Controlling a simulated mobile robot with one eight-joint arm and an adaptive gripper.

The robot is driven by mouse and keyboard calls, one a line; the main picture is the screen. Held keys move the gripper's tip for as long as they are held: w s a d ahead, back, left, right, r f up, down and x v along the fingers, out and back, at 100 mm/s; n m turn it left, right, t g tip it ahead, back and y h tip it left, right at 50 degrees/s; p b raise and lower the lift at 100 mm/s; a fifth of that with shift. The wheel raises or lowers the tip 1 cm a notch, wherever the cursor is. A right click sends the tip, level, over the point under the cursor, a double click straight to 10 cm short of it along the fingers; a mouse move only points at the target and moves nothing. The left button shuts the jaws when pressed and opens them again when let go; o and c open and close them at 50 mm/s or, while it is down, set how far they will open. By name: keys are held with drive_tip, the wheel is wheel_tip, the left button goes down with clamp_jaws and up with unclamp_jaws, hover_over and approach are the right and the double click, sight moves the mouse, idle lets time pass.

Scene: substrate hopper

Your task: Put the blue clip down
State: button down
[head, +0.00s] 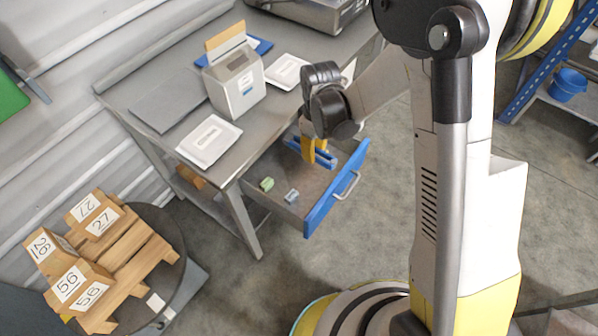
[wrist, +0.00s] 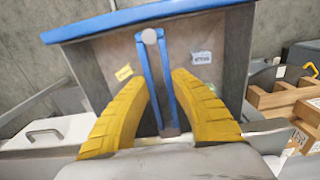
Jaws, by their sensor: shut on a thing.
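The blue clip (wrist: 168,82) shows in the wrist view as two long blue arms meeting at a pale round end. My gripper (wrist: 160,74) has its yellow fingers on both sides of the clip and is shut on it. In the head view, my gripper (head: 309,160) points down into the open drawer (head: 285,170), with blue parts of the clip (head: 327,160) showing beside the fingers. The clip is inside the drawer's outline; whether it touches the drawer floor I cannot tell.
The drawer's blue front (head: 338,188) has a handle. A green block (head: 267,184) and a grey-blue block (head: 291,196) lie inside it. The grey table (head: 160,105) carries a white box (head: 235,82) and white trays (head: 209,140). Numbered wooden boxes (head: 97,222) stand lower left.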

drive_tip(key=b, duration=0.5)
approach(302, 175)
drive_tip(key=d+f, duration=0.1)
drive_tip(key=f, duration=0.1)
drive_tip(key=s+d+f, duration=0.1)
drive_tip(key=f, duration=0.1)
drive_tip(key=s+d+f, duration=0.1)
drive_tip(key=f, duration=0.1)
drive_tip(key=shift+s+d, duration=0.1)
drive_tip(key=shift+f, duration=0.15)
drive_tip(key=w+a, duration=0.1)
drive_tip(key=w+a+b, duration=0.1)
drive_tip(key=a, duration=0.1)
drive_tip(key=shift+w+a+f, duration=0.1)
drive_tip(key=shift+w+a, duration=0.15)
drive_tip(key=shift+w, duration=0.05)
drive_tip(key=shift+s+d+f+b, duration=0.1)
drive_tip(key=shift+d+f+b, duration=0.05)
drive_tip(key=shift+f+b, duration=0.4)
drive_tip(key=shift+r, duration=0.1)
drive_tip(key=c, duration=1.2)
unclamp_jaws()
